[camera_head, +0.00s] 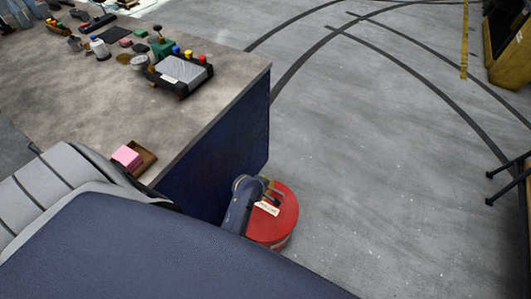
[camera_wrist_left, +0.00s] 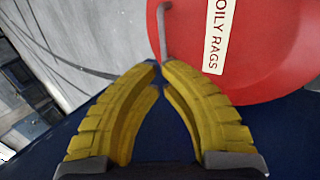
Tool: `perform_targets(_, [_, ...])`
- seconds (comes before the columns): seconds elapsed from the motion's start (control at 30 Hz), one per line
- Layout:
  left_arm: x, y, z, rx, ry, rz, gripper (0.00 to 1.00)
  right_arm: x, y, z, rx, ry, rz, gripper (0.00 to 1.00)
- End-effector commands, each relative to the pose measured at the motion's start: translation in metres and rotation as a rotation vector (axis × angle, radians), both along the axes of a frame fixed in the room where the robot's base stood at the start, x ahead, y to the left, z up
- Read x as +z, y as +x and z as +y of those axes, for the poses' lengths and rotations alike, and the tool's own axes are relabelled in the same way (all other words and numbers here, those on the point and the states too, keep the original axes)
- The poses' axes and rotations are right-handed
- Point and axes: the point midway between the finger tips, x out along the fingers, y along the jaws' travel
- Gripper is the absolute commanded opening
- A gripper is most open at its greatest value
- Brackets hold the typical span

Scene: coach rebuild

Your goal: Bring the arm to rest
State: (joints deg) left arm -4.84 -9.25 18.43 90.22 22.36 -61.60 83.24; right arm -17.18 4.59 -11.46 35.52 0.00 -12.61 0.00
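My left gripper (camera_head: 270,190) is beside the workbench's near corner, over the red can (camera_head: 283,222). In the left wrist view its yellow fingers (camera_wrist_left: 160,66) curve together and their tips nearly meet, with no object visible between them. The can's red lid (camera_wrist_left: 275,55), with a white label reading "OILY RAGS", is just beyond the fingertips. A thin grey metal handle (camera_wrist_left: 163,32) runs down to the tips; I cannot tell whether they touch it. My right gripper is not in view.
The workbench (camera_head: 105,95) carries a black device (camera_head: 180,75) with coloured knobs, a small tray (camera_head: 147,160) with a pink block, and several tools. A grey and blue seat (camera_head: 150,250) fills the foreground. The floor (camera_head: 380,150) on the right is largely clear.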

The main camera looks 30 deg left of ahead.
Motion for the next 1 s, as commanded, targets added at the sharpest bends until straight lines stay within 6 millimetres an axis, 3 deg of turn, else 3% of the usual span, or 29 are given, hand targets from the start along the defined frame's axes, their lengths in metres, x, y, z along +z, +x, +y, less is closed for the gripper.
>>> perform_targets(0.47, [0.021,-0.016,0.005,-0.06,0.058,0.003,0.0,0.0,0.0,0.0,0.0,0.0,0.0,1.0])
perform_targets(0.67, [0.054,-0.05,0.028,-0.406,0.384,0.043,0.0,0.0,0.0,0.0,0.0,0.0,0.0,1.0])
perform_targets(1.0, [0.147,-0.125,0.043,-1.185,1.047,0.203,0.0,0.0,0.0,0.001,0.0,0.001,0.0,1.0])
